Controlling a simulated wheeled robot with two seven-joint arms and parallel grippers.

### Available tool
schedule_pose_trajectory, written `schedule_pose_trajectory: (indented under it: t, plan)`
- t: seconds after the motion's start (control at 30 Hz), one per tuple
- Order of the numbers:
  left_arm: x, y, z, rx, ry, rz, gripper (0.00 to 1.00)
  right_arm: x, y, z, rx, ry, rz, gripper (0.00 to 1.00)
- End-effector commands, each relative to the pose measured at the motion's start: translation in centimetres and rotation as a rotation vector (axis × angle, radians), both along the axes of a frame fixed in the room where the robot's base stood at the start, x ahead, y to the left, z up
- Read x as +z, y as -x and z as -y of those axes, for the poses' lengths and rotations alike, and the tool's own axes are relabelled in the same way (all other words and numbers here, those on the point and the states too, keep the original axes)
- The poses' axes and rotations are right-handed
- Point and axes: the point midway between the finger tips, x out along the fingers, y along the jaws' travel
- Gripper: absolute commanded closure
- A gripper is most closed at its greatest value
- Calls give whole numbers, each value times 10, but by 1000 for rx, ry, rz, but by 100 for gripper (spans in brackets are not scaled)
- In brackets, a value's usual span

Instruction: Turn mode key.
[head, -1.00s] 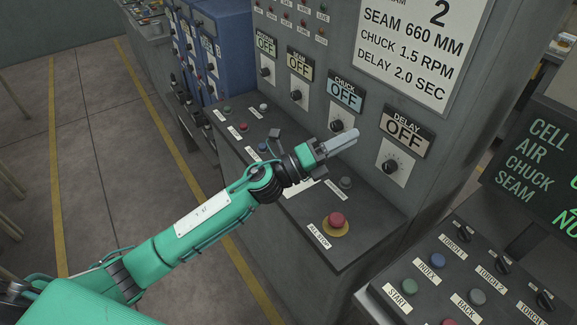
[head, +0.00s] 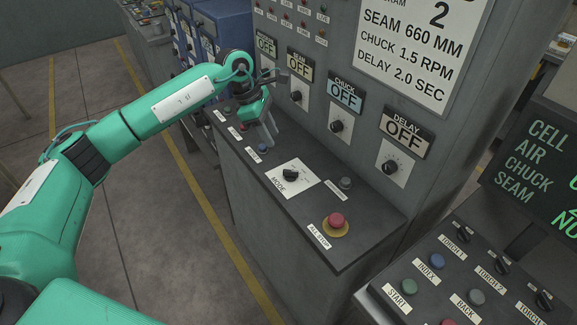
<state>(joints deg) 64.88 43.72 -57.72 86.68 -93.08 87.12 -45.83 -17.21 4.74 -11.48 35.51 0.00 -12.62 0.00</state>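The mode key (head: 290,175) is a black knob on a white plate (head: 307,189) marked MODE, on the sloped desk of the grey cabinet. It shows clear, with nothing touching it. My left gripper (head: 268,139) hangs over the desk, up and to the left of the mode key, with its grey fingers pointing down near a blue button (head: 263,148). The fingers are small and seen at a slant, so their gap is unclear. I see nothing held in them. My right gripper is not in view.
A red ALL STOP button (head: 337,220) on a yellow ring is right of the key, and a grey button (head: 345,183) is above right. Dial knobs such as CHUCK (head: 337,126) and DELAY (head: 390,167) line the upright panel. A second button console (head: 465,275) stands at lower right.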

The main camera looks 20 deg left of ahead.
Motion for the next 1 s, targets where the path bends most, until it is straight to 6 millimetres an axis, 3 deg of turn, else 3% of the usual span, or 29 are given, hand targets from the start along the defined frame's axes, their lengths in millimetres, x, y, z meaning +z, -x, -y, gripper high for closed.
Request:
schedule_pose_trajectory:
  t: [0.6,1.0]
  plan:
    - [-105,-4,46,-2,5,-3,66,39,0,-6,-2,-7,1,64]
    - [-119,-5,51,0,5,0,66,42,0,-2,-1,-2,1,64]
